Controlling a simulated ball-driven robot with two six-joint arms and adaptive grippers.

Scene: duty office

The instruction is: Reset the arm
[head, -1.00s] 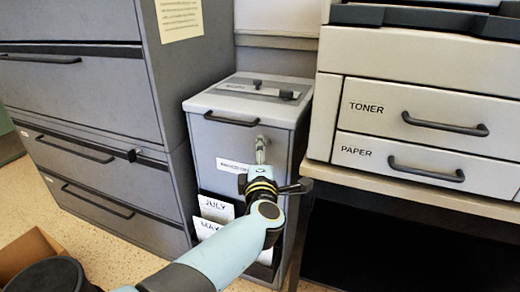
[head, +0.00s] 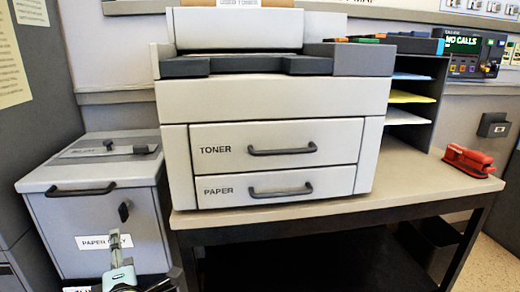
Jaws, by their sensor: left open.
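My left gripper (head: 117,247) shows at the bottom left of the head view, in front of the grey paper bin (head: 92,222). Its fingertips overlap the bin's "PAPER ONLY" label (head: 90,242). It is open and I see nothing held in it. Whether it touches the bin front cannot be told. Most of my left arm is cut off by the lower picture edge. My right gripper is not in view.
A printer (head: 275,105) with toner and paper drawers stands on a table (head: 405,180). A paper sorter (head: 430,125), a red stapler (head: 468,160) and a call unit (head: 472,52) are at right. A grey cabinet (head: 38,95) stands at left. The table's front right is clear.

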